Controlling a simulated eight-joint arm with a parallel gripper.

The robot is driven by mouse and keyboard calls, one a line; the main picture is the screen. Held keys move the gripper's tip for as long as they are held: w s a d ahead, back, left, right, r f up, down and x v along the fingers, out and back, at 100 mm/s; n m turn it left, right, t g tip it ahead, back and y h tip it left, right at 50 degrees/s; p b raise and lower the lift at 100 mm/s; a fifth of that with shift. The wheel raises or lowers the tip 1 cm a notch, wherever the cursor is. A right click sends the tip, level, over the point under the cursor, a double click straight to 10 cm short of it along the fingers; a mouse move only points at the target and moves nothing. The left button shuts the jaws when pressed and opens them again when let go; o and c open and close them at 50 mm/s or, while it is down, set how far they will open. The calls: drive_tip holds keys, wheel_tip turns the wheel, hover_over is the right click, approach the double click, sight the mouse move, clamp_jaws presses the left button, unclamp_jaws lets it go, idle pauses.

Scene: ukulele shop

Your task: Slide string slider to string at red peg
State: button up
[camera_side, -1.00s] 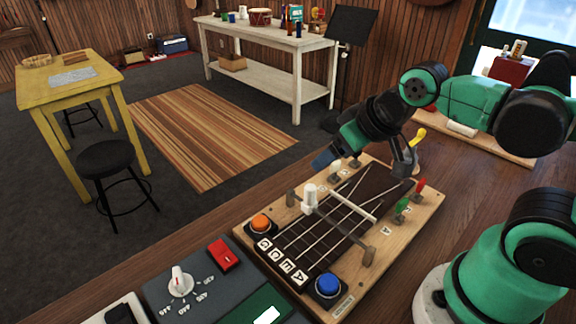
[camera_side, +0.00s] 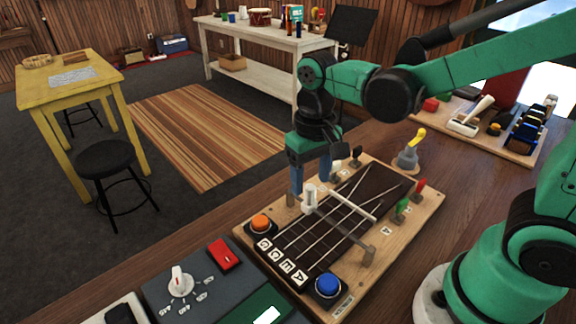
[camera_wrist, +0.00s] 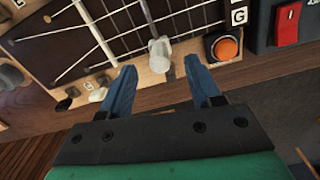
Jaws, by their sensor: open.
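The knob is near the rail's upper-left end. The red peg (camera_side: 421,184) stands at the board's right side, by the green peg (camera_side: 402,206). A white peg (camera_side: 337,167) and a black peg (camera_side: 356,153) stand at the upper side. My gripper (camera_side: 311,184) points down, open, beside the knob. In the wrist view the knob (camera_wrist: 160,55) shows between and just beyond the blue fingertips (camera_wrist: 160,67); I cannot tell if they touch it.
The board carries an orange button (camera_side: 261,223) and a blue button (camera_side: 328,285), with letter tiles between them. A control panel with a red switch (camera_side: 224,254) lies at lower left. A grey stand with a yellow lever (camera_side: 408,156) stands at upper right. Bare wood (camera_side: 455,200) lies right of the board.

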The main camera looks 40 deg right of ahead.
sight(311, 186)
drive_tip(key=shift+f, duration=1.55)
clamp_jaws()
